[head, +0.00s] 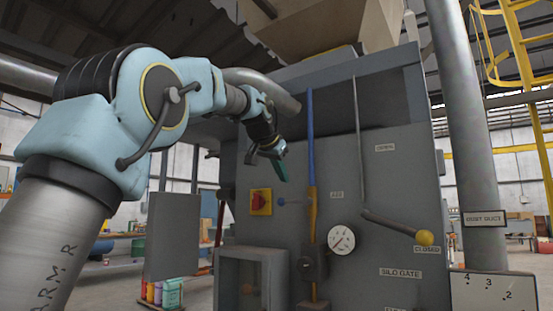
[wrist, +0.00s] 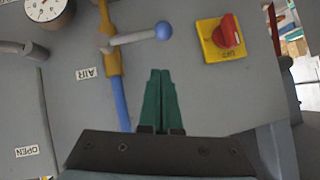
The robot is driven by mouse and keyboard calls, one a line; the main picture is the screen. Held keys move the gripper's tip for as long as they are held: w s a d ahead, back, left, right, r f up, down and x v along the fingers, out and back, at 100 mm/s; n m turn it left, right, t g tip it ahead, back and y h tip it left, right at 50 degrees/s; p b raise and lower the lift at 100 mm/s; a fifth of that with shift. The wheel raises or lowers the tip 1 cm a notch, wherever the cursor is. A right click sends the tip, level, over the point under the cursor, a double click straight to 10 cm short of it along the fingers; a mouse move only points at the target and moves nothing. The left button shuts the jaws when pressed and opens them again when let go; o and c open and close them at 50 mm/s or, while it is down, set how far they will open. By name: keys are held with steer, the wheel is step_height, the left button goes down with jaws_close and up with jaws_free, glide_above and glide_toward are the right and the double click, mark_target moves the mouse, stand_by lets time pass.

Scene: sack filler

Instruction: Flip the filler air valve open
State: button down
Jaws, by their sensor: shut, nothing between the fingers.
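The air valve is a grey lever (wrist: 132,39) with a blue ball knob (wrist: 163,30), mounted on a brass-coloured body (wrist: 111,55) in the blue air pipe (head: 310,125). The lever sticks out sideways, across the pipe. In the head view the knob (head: 281,202) is left of the pipe, and an AIR label (head: 336,195) is on its right. My gripper (head: 284,178) is above the knob there, apart from it. In the wrist view its green fingers (wrist: 160,72) are together and empty, with their tips pointing toward the knob across a gap.
A red rotary switch (wrist: 229,33) on a yellow plate is close beside the knob. A pressure gauge (head: 341,239) and a slide-gate lever with a yellow ball (head: 425,238) are farther right on the grey panel. A grey box (head: 250,280) juts out below.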

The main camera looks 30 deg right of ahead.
mark_target(294, 202)
steer(key=shift+w+f, duration=0.2)
steer(key=shift+f, duration=0.45)
steer(key=shift+w+f, duration=0.25)
steer(key=shift+f, duration=0.35)
steer(key=shift+w+f, duration=0.2)
steer(key=shift+f, duration=0.45)
steer(key=shift+f, duration=0.1)
